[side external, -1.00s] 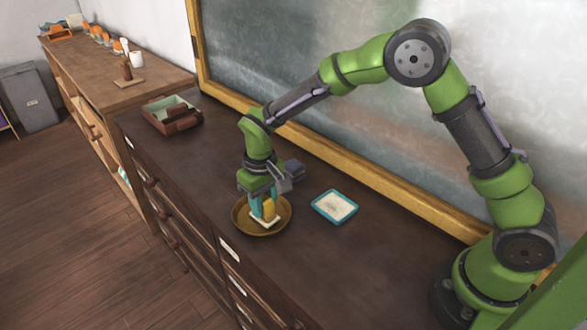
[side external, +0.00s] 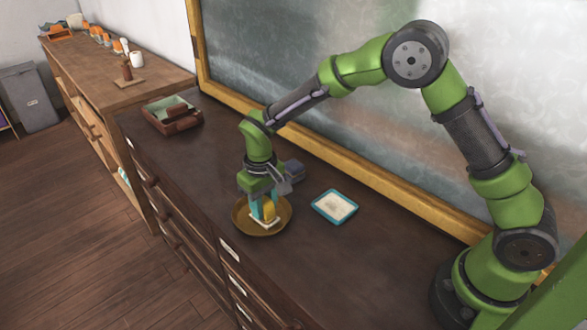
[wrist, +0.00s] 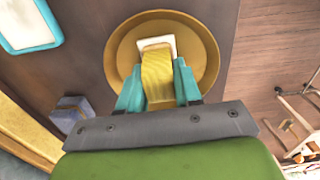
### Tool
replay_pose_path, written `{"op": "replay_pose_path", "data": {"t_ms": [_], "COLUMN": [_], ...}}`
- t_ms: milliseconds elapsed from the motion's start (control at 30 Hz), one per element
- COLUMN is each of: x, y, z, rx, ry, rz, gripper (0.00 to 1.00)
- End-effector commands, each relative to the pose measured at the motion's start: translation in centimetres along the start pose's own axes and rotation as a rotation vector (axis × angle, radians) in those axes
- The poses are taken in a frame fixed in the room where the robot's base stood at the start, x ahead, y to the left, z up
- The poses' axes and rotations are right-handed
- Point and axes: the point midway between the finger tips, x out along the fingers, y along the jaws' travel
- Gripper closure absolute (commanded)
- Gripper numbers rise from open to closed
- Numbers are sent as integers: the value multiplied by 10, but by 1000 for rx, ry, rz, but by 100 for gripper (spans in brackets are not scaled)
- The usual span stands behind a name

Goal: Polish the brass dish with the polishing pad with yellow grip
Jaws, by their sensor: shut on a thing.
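The brass dish (side external: 240,217) is a shallow round dish on the dark cabinet top, and it fills the upper middle of the wrist view (wrist: 205,55). My gripper (side external: 263,212) is shut on the yellow grip of the polishing pad (side external: 268,211), with its teal fingers on either side of the grip. In the wrist view the ribbed yellow grip (wrist: 157,75) sits between the fingers, and the white pad edge (wrist: 158,42) shows beyond it. The pad is inside the dish, low over its bottom; the fingers hide part of the contact.
A teal-rimmed tray with a white inside (side external: 335,206) lies right of the dish. A small blue-grey block (side external: 293,170) stands behind my gripper. A brown box (side external: 172,124) sits at the far left. The framed board (side external: 350,165) runs along the back.

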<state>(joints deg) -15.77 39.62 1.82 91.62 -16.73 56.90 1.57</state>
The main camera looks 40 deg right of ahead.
Motion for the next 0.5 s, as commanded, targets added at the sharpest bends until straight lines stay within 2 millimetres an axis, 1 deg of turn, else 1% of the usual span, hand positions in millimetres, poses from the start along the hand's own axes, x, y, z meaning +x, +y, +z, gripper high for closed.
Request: {"op": "replay_pose_path", "data": {"t_ms": [367,500], "x": [1,1], "y": [0,0], "z": [-1,-7], "rx": [-1,-1], "ry": [0,1], "rz": [0,0], "gripper": [100,100]}}
